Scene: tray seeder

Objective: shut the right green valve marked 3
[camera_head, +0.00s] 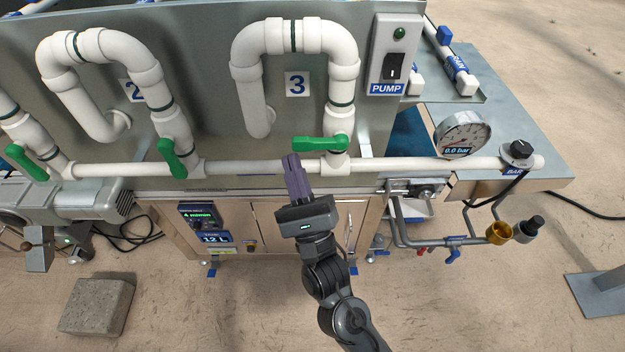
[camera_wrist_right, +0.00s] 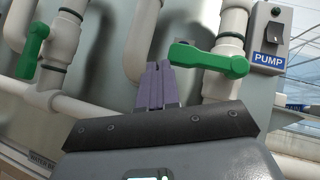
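The green valve handle (camera_head: 320,144) below the "3" plate (camera_head: 297,84) lies nearly level, across its upright white pipe. Its free end points left. It also shows in the right wrist view (camera_wrist_right: 208,60). My right gripper (camera_head: 291,158) has its purple fingers pressed together and empty. In the head view its tips are just below and left of the handle's free end. In the right wrist view the fingers (camera_wrist_right: 158,68) stand just left of that end; I cannot tell whether they touch it.
Two more green handles, one under plate 2 (camera_head: 172,158) and one farther left (camera_head: 26,162), slant downward. A white pipe (camera_head: 250,167) runs level along the panel. The pump switch (camera_head: 394,66) and pressure gauge (camera_head: 462,134) are to the right. A concrete block (camera_head: 97,306) lies on the floor.

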